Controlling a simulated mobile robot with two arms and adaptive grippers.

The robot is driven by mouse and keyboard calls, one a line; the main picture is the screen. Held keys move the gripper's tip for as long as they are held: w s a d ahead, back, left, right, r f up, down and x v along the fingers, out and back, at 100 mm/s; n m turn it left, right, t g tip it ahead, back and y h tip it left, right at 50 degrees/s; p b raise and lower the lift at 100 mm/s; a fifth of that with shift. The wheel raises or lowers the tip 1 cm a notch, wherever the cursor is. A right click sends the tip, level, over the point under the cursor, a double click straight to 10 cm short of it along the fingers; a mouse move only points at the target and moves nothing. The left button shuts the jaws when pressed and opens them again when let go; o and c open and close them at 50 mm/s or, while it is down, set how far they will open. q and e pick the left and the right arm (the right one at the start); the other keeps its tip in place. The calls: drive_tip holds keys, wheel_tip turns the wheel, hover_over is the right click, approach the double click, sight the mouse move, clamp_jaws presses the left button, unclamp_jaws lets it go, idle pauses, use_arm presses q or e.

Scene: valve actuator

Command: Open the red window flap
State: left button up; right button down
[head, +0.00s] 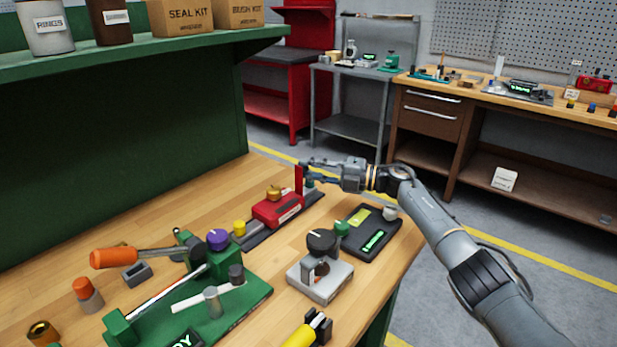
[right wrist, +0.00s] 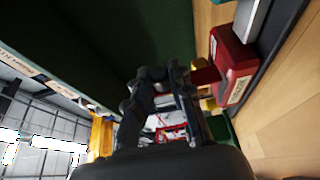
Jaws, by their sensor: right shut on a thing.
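The red window flap (head: 299,179) stands upright at the far right end of the red box (head: 276,209) on the wooden bench. The box has a pale label on its front and a brass knob on top. My right gripper (head: 307,173) is at the flap, shut on its edge. In the right wrist view the gripper fingers (right wrist: 162,95) are close together, with the flap (right wrist: 205,76) beside them and the red box (right wrist: 232,62) to the right. The exact contact is partly hidden by the fingers. My left gripper is out of view.
A dark tray with a green display (head: 373,240) and a grey block with a black knob (head: 320,277) stand in front. A green fixture (head: 195,305) and an orange-handled tool (head: 118,257) lie to the left. A green shelf (head: 140,47) overhangs the bench's back.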

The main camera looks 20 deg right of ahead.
drive_tip(key=shift+w+d+f+m, duration=0.15)
drive_tip(key=shift+d+m, duration=0.1)
drive_tip(key=shift+m, duration=0.15)
idle(0.3)
drive_tip(key=c, duration=1.2)
unclamp_jaws()
drive_tip(key=shift+o, duration=0.2)
drive_tip(key=v, duration=1.2)
drive_tip(key=shift+f, duration=0.2)
